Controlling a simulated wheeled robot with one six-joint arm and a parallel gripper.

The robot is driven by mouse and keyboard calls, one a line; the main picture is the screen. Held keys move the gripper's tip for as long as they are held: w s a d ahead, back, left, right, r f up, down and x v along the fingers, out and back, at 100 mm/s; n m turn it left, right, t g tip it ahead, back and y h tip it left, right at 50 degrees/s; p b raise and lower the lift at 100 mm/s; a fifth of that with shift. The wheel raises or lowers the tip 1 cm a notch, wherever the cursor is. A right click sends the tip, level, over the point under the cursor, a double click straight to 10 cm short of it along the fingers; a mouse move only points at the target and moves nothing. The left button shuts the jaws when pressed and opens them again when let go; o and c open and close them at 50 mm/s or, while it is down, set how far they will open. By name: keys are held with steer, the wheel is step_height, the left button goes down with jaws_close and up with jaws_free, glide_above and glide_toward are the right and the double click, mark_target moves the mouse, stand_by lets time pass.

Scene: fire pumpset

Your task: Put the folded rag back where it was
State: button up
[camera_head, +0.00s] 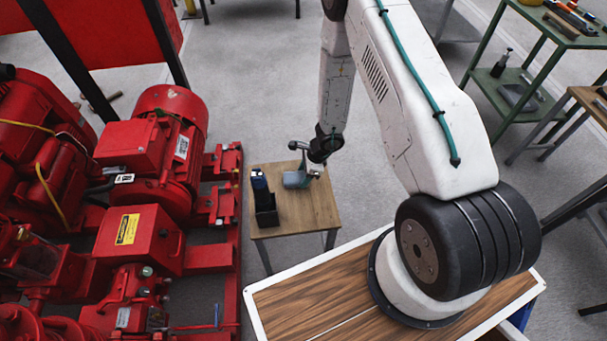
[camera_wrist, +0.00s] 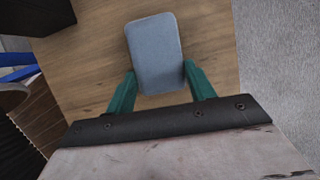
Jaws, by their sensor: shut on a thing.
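The folded rag (camera_head: 296,180) is a flat grey-blue rounded pad over the small wooden table (camera_head: 312,212). In the wrist view the rag (camera_wrist: 154,45) lies between the two green fingers of my gripper (camera_wrist: 160,76), and most of it sticks out beyond them. My gripper (camera_head: 308,165) is shut on the rag, near the table's back right part. The wooden table top (camera_wrist: 85,60) shows beneath the rag. I cannot tell whether the rag touches the table or hangs just above it.
A black open holder (camera_head: 266,217) and a dark block with blue (camera_head: 259,183) stand on the table's left side. The red pumpset (camera_head: 150,170) is close on the left. The table's front right part is clear. A green shelf table (camera_head: 535,80) stands at far right.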

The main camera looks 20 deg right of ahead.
steer(key=o, duration=0.8)
steer(key=v, duration=1.2)
steer(key=s+a+r+n, duration=0.15)
steer(key=r+n, duration=0.25)
steer(key=r, duration=0.5)
steer(key=a+r+n+y, duration=0.1)
steer(key=a+r+n, duration=0.2)
steer(key=r, duration=0.7)
steer(key=s+a+r+n, duration=0.1)
steer(key=a+r+n, duration=0.25)
steer(key=r, duration=0.55)
steer(key=s+r+n+h, duration=0.1)
steer(key=s+r+n, duration=0.5)
steer(key=s+r, duration=0.55)
steer(key=s+d+r+n+h, duration=0.2)
steer(key=s, duration=0.5)
steer(key=s+d+r+n+h, duration=0.2)
steer(key=s+r+n, duration=0.1)
steer(key=s, duration=0.3)
steer(key=shift+s+d, duration=0.15)
steer(key=shift+s, duration=0.25)
